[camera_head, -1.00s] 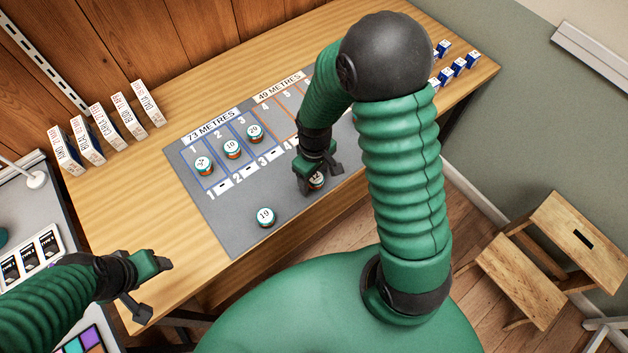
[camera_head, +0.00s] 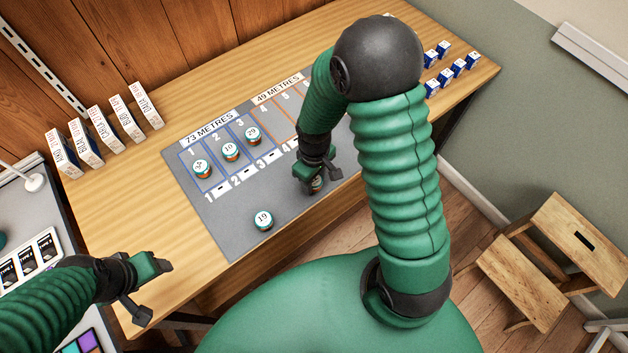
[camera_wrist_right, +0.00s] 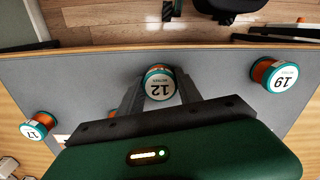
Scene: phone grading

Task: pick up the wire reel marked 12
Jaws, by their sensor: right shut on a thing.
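The wire reel marked 12 (camera_wrist_right: 160,86) shows in the right wrist view, its white label facing the camera, between the two fingers. My right gripper (camera_wrist_right: 160,95) is shut on it. In the head view my right gripper (camera_head: 314,184) is low over the front part of the grey mat, and it hides most of that reel. I cannot tell whether the reel is off the mat. My left gripper (camera_head: 155,288) is open and empty at the lower left, over the table's front edge.
The grey mat (camera_head: 225,225) has numbered lanes. Reel 19 (camera_head: 263,220) stands left of my right gripper. Reel 10 (camera_head: 230,152), reel 29 (camera_head: 253,136) and another reel (camera_head: 202,168) stand in lanes. Reel 17 (camera_wrist_right: 36,127) shows in the wrist view. White boxes (camera_head: 88,145) line the back left.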

